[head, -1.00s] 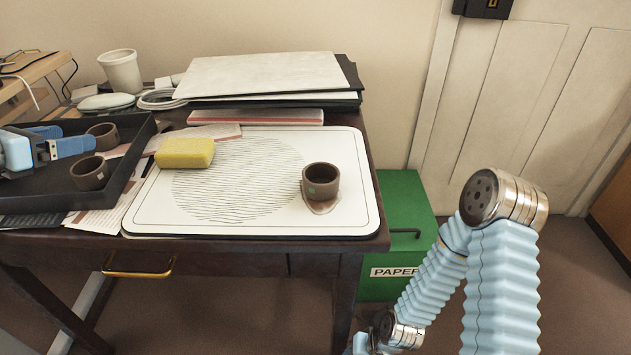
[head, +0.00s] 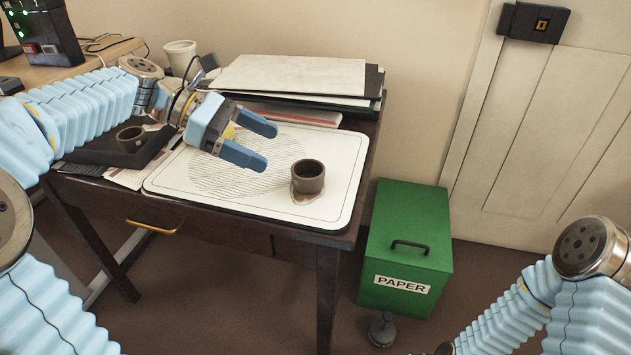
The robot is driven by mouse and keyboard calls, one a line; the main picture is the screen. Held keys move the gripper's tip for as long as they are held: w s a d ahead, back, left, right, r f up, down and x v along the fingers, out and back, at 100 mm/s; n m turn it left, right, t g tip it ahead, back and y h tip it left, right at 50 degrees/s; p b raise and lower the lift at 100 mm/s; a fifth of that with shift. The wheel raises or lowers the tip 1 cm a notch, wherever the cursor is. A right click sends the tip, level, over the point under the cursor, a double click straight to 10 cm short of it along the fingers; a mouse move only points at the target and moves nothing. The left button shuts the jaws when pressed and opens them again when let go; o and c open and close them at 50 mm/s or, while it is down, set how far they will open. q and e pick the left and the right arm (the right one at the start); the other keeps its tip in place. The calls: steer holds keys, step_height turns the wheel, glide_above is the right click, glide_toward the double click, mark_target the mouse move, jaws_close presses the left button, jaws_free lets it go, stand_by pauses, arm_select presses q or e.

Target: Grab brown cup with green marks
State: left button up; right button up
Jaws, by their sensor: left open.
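The brown cup with a green mark (head: 308,178) stands upright on the right part of the white mat (head: 335,205), on a small brownish stain. My left gripper (head: 262,146) is open and empty above the mat, left of the cup, its two blue fingers pointing right toward it and apart from it. Another brown cup (head: 131,139) is in the black tray (head: 95,157) at the left, partly behind my left arm. My right arm shows at the lower right, but its gripper is out of view.
Boards and papers (head: 295,76) are stacked at the back of the table. A white cup (head: 180,57) stands at the back left. A green PAPER bin (head: 408,235) stands on the floor right of the table. The mat around the cup is clear.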

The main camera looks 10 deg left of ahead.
mark_target(296, 166)
arm_select(q)
steer(key=x, duration=0.3)
steer(key=shift+d+f, duration=0.15)
steer(key=shift+d, duration=0.1)
steer(key=x, duration=0.2)
steer(key=b+x, duration=0.1)
steer(key=x, duration=0.1)
steer(key=shift+w+f, duration=0.1)
steer(key=shift+f, duration=0.45)
steer(key=shift+w+d+f, duration=0.1)
steer(key=shift+d, duration=0.25)
steer(key=c, duration=1.2)
steer(key=shift+o, duration=0.2)
